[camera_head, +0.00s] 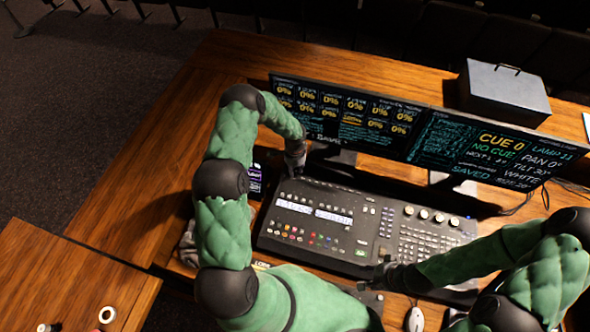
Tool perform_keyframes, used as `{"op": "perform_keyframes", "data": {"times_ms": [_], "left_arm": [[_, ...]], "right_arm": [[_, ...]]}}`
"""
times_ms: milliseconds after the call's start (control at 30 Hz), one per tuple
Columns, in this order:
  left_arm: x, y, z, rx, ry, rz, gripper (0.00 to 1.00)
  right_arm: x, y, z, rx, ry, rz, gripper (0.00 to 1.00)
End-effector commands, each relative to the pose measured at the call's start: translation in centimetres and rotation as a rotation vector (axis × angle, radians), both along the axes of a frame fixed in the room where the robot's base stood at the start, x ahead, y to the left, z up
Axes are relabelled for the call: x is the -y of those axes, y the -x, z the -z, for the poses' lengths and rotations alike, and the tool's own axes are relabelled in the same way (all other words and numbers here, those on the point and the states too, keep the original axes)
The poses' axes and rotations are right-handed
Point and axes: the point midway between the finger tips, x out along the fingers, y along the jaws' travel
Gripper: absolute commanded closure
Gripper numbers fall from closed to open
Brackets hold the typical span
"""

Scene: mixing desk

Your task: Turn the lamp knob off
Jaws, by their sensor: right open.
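The black mixing desk (345,212) lies on the wooden table, covered with buttons, faders and small displays. A row of several pale round knobs (423,214) runs along its upper right part. I cannot tell which of them is the lamp knob. My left gripper (295,166) is at the desk's upper left corner, in front of the left monitor; it is too small to tell if it is open or shut. My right gripper (383,272) is open and empty, low at the desk's front edge, below and left of the knobs. My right forearm reaches in from the right.
Two wide monitors, left (345,112) and right (488,148), stand behind the desk; the right one reads "LAMP 11". A grey box (503,92) sits behind them. A white mouse (415,319) lies in front. The wooden table (165,140) is clear at the left.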

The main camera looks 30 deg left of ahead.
Motion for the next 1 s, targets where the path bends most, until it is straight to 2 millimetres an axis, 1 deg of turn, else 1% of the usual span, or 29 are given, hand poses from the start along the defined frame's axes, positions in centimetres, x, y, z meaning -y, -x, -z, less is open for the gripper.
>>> {"op": "perform_keyframes", "data": {"times_ms": [100, 200, 467, 500, 567, 600, 833, 1000], "left_arm": [[0.0, 0.0, 0.9, -0.001, 0.0, -0.001, 0.69], [0.0, 0.0, 1.3, 0.0, 0.0, -0.001, 0.69], [0.0, 0.0, 1.4, 0.0, 0.0, 0.0, 0.69], [0.0, 0.0, 1.4, 0.0, 0.0, 0.0, 0.72], [0.0, 0.0, 1.4, 0.0, 0.0, 0.0, 0.89], [0.0, 0.0, 1.4, 0.0, 0.0, 0.0, 1.0], [0.0, 0.0, 1.5, 0.001, 0.001, -0.01, 1.0], [0.0, -0.1, 1.7, 0.003, -0.001, -0.088, 1.0]], "right_arm": [[0.0, 0.0, -0.1, 0.0, 0.0, 0.0, 0.55], [0.0, 0.0, -0.2, 0.0, 0.0, 0.0, 0.55], [0.0, 0.0, -0.2, 0.0, 0.0, 0.0, 0.55], [0.0, 0.0, -0.2, 0.0, 0.0, 0.0, 0.55], [0.0, 0.0, -0.2, 0.0, 0.0, 0.0, 0.55], [0.0, 0.0, -0.2, 0.0, 0.0, 0.0, 0.55], [0.0, 0.0, 0.1, 0.0, 0.0, 0.0, 0.55], [0.0, 0.0, 1.9, 0.0, 0.0, 0.0, 0.55]]}}
